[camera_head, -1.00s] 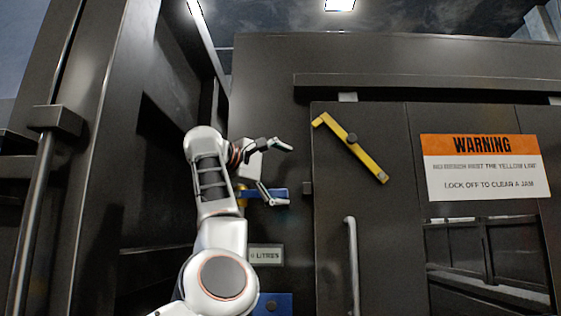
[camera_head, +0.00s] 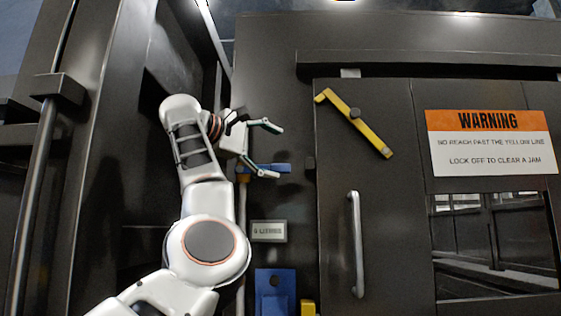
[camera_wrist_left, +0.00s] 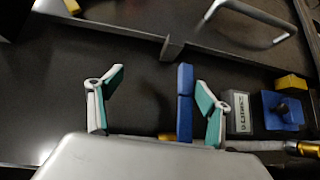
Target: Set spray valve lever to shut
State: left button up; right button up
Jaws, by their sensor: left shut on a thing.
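The spray valve lever is a blue bar (camera_head: 280,168), which lies about level and points right from the brass valve on an upright pipe (camera_head: 241,215). In the left wrist view the blue lever (camera_wrist_left: 185,105) stands upright between the fingers, nearer the right one. My left gripper (camera_head: 276,151) is at the lever, with its lower finger over part of it. My right gripper is not in view.
A dark door with a yellow latch bar (camera_head: 355,125) and grey handle (camera_head: 356,245) stands to the right, near a warning sign (camera_head: 490,143). Below the lever are a grey label plate (camera_head: 268,232) and a blue block (camera_head: 275,290). A dark frame stands left.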

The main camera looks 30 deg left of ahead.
pick_arm(q)
jog(key=s, duration=0.1)
jog(key=s+r, duration=0.1)
jog(key=s+r+b, duration=0.1)
jog(key=shift+s+a+r, duration=0.15)
jog(key=shift+s+a, duration=0.1)
jog(key=shift+a, duration=0.05)
jog(key=shift+c, duration=1)
jog(key=s, duration=0.2)
jog(key=shift+s+d+r, duration=0.1)
jog(key=shift+s+r, duration=0.25)
jog(key=c, duration=0.6)
jog(key=shift+o, duration=0.2)
jog(key=shift+w+f, duration=0.55)
jog(key=shift+w, duration=0.3)
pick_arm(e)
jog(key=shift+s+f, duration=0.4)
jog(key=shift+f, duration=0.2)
pick_arm(q)
jog(key=shift+s, duration=0.1)
